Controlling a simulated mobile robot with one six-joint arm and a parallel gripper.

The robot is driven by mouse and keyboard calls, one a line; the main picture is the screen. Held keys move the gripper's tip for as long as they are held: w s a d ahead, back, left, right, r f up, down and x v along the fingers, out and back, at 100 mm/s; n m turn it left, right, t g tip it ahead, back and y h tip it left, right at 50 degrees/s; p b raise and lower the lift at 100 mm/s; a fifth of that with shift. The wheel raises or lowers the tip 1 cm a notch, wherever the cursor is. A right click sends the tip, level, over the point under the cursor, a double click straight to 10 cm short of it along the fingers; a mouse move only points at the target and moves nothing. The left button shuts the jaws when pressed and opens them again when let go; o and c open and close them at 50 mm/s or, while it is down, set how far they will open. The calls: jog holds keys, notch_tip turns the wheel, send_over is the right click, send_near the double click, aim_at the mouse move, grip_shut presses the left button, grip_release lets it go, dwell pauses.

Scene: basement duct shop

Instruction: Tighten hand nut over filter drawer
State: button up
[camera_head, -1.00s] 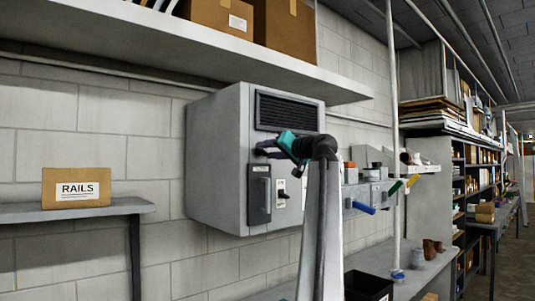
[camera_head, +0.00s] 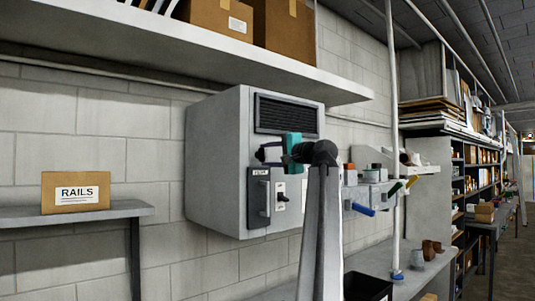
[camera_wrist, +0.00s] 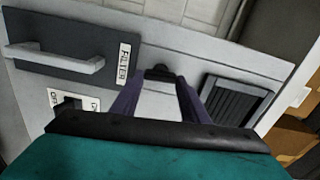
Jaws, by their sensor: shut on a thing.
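The filter drawer (camera_head: 259,198) is a dark panel with an upright handle, low on the front of the grey wall cabinet. It also shows in the wrist view (camera_wrist: 75,68), with a light bar handle and a FILTER label. The hand nut (camera_wrist: 159,71) is a small dark knob on the cabinet face, between the drawer and the vent. My gripper (camera_wrist: 161,80) is shut on the nut, one purple finger on each side. In the head view my gripper (camera_head: 268,154) is at the cabinet face just above the drawer, and the nut is hidden there.
A vent grille (camera_head: 286,115) is above my gripper. A toggle switch (camera_head: 281,197) is right of the drawer. A long shelf (camera_head: 200,45) with cartons overhangs the cabinet. A white pole (camera_head: 393,130) stands at right.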

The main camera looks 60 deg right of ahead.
jog(key=shift+m, duration=0.6)
jog(key=o, duration=1.1)
jog(key=shift+c, duration=0.2)
jog(key=shift+s, duration=0.15)
jog(key=b+v, duration=0.4)
jog(key=v, duration=0.9)
jog(key=shift+s, duration=0.25)
jog(key=shift+a, duration=0.15)
